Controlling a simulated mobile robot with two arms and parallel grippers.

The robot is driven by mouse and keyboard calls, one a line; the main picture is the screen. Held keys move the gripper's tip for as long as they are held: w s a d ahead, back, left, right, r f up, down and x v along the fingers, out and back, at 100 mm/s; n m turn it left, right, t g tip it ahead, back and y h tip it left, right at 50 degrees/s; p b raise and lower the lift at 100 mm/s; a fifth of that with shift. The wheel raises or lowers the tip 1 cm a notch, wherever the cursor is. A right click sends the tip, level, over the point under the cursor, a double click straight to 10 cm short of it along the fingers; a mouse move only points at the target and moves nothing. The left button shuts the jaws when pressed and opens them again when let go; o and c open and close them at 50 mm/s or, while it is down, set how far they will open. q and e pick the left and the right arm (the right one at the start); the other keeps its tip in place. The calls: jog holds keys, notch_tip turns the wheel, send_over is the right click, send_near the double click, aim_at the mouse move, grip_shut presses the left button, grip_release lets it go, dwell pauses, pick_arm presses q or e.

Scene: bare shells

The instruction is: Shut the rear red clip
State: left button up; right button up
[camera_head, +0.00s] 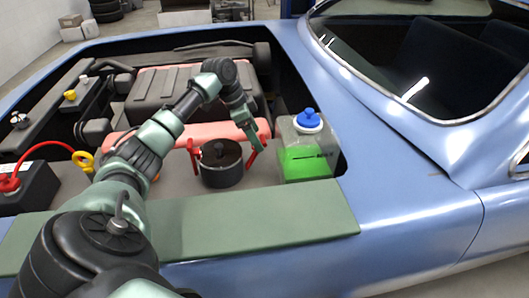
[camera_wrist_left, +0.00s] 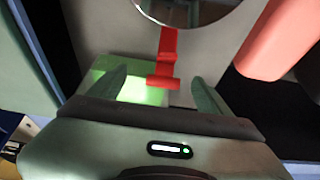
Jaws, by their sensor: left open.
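A dark round canister (camera_head: 221,168) with a black knob on its lid stands in the engine bay. One red clip (camera_head: 193,157) is on its left side and another red clip (camera_head: 254,159) on its right; both lean outward from the wall. My left gripper (camera_head: 258,142) is just above the right clip. In the left wrist view, my open left gripper (camera_wrist_left: 158,76) has a red clip (camera_wrist_left: 168,56) between its fingers, with no clear contact visible. The canister's round edge (camera_wrist_left: 190,12) shows at the top there. My right gripper is not in view.
A reservoir (camera_head: 304,157) with green liquid and a blue cap stands close right of the gripper. A pale red pipe (camera_head: 124,140) runs behind the canister. The black engine cover (camera_head: 150,95) lies farther back. A flat green panel (camera_head: 255,220) covers the near fender edge.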

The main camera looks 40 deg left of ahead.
aim_at(253, 153)
pick_arm(q)
jog(key=shift+w+a+f, duration=0.2)
jog(key=shift+w+f, duration=0.15)
jog(key=shift+f, duration=0.4)
jog(key=x, duration=0.7)
jog(key=shift+d, duration=0.1)
grip_shut()
